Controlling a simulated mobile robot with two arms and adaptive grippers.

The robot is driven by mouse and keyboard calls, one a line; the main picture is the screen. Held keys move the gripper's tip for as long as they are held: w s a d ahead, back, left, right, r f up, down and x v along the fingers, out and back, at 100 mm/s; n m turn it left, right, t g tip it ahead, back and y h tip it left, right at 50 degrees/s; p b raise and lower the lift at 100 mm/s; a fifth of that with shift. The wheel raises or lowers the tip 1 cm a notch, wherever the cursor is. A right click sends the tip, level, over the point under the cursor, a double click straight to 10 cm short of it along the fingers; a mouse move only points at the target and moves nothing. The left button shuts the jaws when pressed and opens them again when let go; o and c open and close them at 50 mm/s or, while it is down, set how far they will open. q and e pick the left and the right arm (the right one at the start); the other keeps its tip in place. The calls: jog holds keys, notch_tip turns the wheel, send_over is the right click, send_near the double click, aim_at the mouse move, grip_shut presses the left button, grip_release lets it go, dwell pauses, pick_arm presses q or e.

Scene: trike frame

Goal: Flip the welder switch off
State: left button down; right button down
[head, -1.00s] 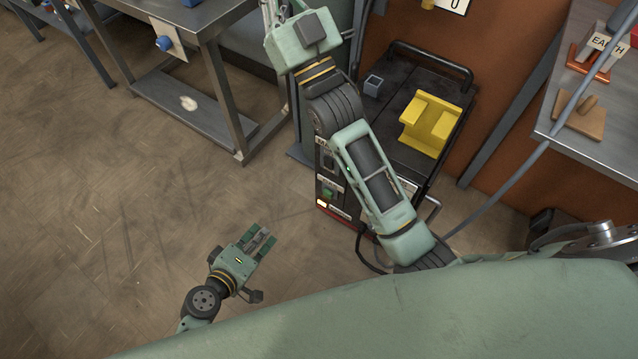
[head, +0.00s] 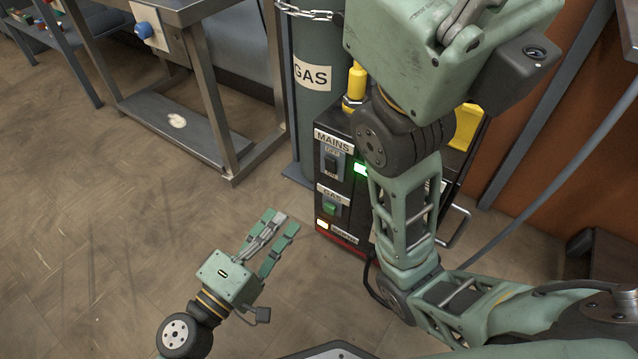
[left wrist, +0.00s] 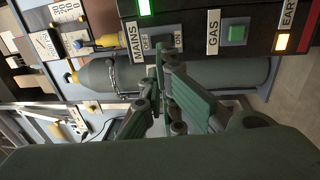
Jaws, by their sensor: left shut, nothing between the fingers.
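The welder (head: 345,205) is a black cabinet with a red lower edge. Its MAINS switch (head: 331,164) is a dark rocker below the MAINS label, beside a lit green lamp (head: 360,169). Which way the rocker is tipped I cannot tell. In the left wrist view the MAINS switch (left wrist: 167,42) is partly hidden behind my fingers, with the lit green lamp (left wrist: 147,7) at the top edge. My left gripper (head: 280,222) is shut and empty, left of and apart from the cabinet.
A green GAS button (head: 330,208) and a lit amber EARTH lamp (head: 322,224) sit below the switch. A chained gas cylinder (head: 318,110) stands behind the cabinet. A steel table (head: 185,12) is at the upper left.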

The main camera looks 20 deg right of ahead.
aim_at(327, 163)
pick_arm(q)
jog(key=shift+r, duration=0.1)
dwell(0.3)
jog(key=x, duration=1.3)
jog(key=shift+w+d, duration=0.2)
jog(key=shift+d, duration=0.15)
jog(key=shift+d+r, duration=0.1)
